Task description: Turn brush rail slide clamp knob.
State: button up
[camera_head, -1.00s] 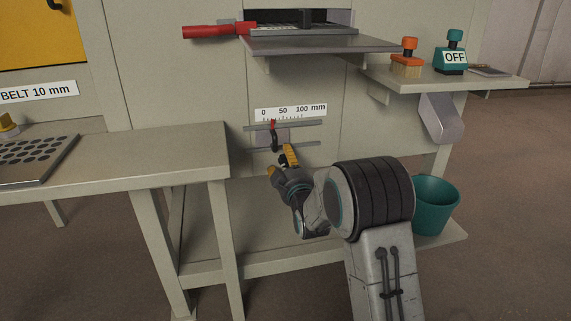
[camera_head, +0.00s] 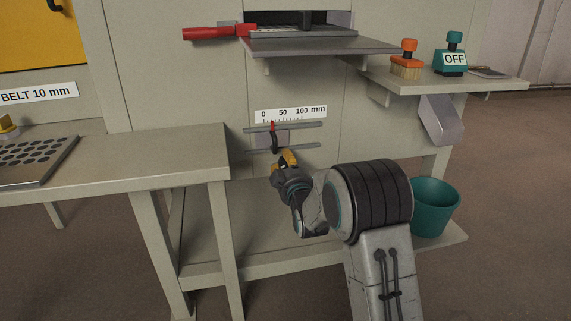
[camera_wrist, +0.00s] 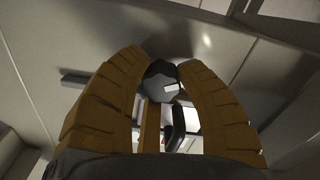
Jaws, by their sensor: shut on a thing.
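The slide plate (camera_head: 268,137) sits between two short horizontal rails below a 0–100 mm scale. It carries a red pointer (camera_head: 272,126) near the scale's low end and a black handle (camera_head: 275,142). In the wrist view a dark, lobed clamp knob (camera_wrist: 158,88) with a pale mark is between my yellow fingertips; my gripper (camera_wrist: 162,72) is shut on it. In the head view my gripper (camera_head: 285,158) is just below the slide and hides the knob. The black handle also shows between the fingers in the wrist view (camera_wrist: 178,128).
The scale plate (camera_head: 290,113) is above the rails. A table (camera_head: 180,160) stands close on the left. A grey ledge (camera_head: 320,46) and a red handle (camera_head: 215,32) are above. A side shelf (camera_head: 450,82) holds a brush and an OFF block; a teal bucket (camera_head: 434,208) stands at right.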

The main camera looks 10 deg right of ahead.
jog(key=shift+f, duration=0.1)
jog(key=shift+c, duration=1.4)
grip_shut()
jog(key=m, duration=0.4)
jog(key=shift+f+m, duration=0.1)
jog(key=shift+m, duration=0.2)
jog(key=m, duration=0.4)
jog(key=shift+a+m, duration=0.1)
jog(key=shift+m, duration=1.8)
